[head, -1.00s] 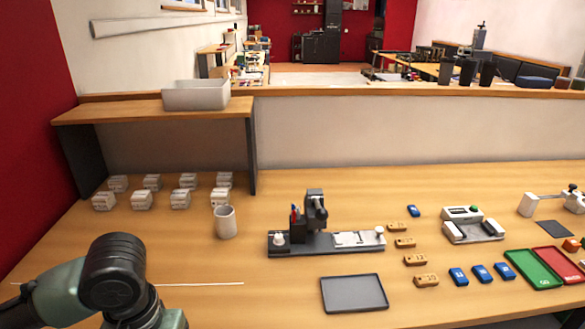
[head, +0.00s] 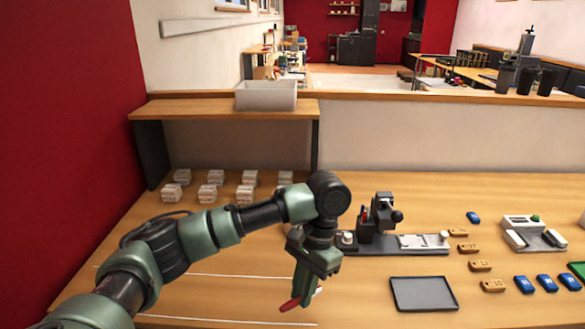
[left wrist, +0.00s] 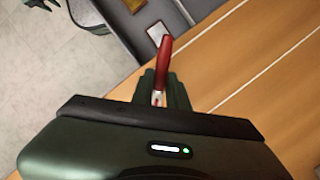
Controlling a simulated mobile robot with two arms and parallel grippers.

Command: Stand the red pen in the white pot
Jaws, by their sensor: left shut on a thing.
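The red pen (head: 290,305) is held in my left gripper (head: 304,286). The pen lies aslant across the fingers, its red part sticking out to the lower left and a pale part to the right in the head view. In the left wrist view the red pen (left wrist: 164,52) points away from between the shut fingers (left wrist: 162,90). The gripper is above the front part of the table. The white pot does not show now; my left wrist covers the place where it stood. My right gripper is not in view.
A laser marker (head: 385,222) stands right of my arm, with a grey tray (head: 424,294) in front. Several white blocks (head: 208,193) sit at the back left, by a shelf (head: 215,109) bearing a white bin (head: 265,95). Tan and blue pieces lie at the right.

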